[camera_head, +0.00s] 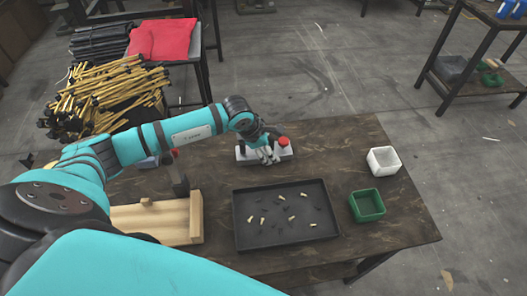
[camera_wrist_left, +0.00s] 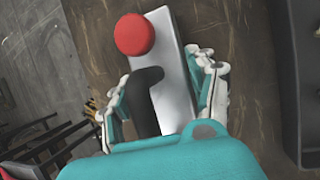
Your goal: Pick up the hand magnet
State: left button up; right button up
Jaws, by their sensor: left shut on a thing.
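The hand magnet (camera_head: 243,153) is a pale grey bar with a red knob and a black handle. It is at the back of the brown table in the head view, and its bar (camera_wrist_left: 178,85) fills the middle of the left wrist view. My left gripper (camera_head: 267,155) is shut on the magnet. In the wrist view its fingers (camera_wrist_left: 166,88) lie on both sides of the bar and handle. I cannot tell whether the magnet touches the table. My right gripper is not in view.
A black tray (camera_head: 245,238) with several brass and dark small parts lies in front of the magnet. A green bin (camera_head: 367,206) and a white bin (camera_head: 383,161) stand at the right. A wooden fixture (camera_head: 155,217) is at the left. Bare table lies between magnet and white bin.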

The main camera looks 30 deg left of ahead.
pick_arm(q)
jog(key=c, duration=0.4)
jog(key=shift+c, duration=0.5)
jog(key=shift+w+r, duration=0.1)
jog(key=shift+r, duration=0.05)
